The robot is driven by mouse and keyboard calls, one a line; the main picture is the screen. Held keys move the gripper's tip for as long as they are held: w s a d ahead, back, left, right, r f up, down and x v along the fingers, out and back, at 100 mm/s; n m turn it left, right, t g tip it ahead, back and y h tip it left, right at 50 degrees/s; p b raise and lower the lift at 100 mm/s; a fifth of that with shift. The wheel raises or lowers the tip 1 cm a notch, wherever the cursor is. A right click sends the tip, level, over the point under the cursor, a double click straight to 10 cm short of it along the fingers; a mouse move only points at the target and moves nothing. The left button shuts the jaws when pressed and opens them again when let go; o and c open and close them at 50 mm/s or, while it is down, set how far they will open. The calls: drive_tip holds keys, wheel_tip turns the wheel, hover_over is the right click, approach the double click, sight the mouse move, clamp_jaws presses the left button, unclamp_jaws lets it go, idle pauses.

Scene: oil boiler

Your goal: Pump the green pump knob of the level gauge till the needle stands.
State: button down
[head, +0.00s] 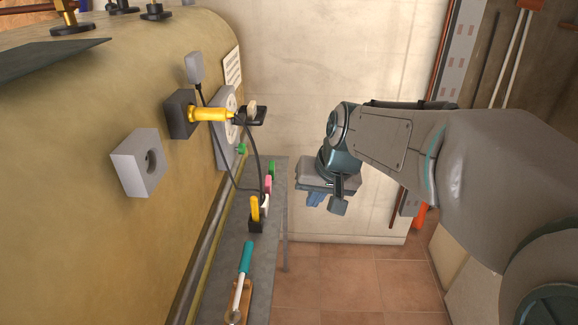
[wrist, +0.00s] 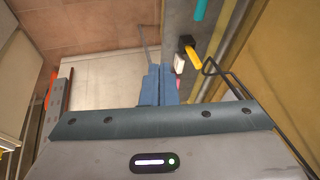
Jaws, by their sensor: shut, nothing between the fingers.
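The level gauge (head: 222,155) is a grey plate with a pale round dial on the side of the tan tank, seen nearly edge-on in the head view. Its needle cannot be made out. The small green pump knob (head: 241,149) sticks out at the gauge's lower right. My gripper (head: 315,199) hangs to the right of the gauge and knob, well apart from them, over the floor beyond the shelf. Its blue fingers (wrist: 157,85) are together and empty in the wrist view. The knob is not visible in the wrist view.
A grey shelf (head: 221,255) below the gauge bears green, pink, white and yellow items and a teal-handled tool (head: 245,258). A yellow burner-like part (head: 208,114) and a black cable (head: 258,165) stand out near the gauge. Room between shelf and gripper is free.

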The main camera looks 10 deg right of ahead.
sight(242, 149)
idle(0.5)
drive_tip(key=w+a+r+t+y, duration=0.1)
drive_tip(key=w+a, duration=0.1)
drive_tip(key=w, duration=0.9)
drive_tip(key=w+a+r+m+t+p, duration=0.1)
drive_tip(key=w+a+r, duration=0.1)
drive_tip(key=w, duration=0.9)
drive_tip(key=shift+w+a+y, duration=0.2)
drive_tip(key=shift+a+y, duration=0.2)
drive_tip(key=shift+a, duration=0.4)
drive_tip(key=shift+f+p, duration=0.1)
drive_tip(key=shift+p, duration=0.2)
drive_tip(key=w+a+f+p, duration=0.3)
drive_tip(key=w+a+f, duration=0.3)
drive_tip(key=a+f, duration=0.1)
drive_tip(key=shift+w+f+p, duration=0.15)
drive_tip(key=shift+f+p, duration=0.25)
drive_tip(key=shift+w, duration=0.15)
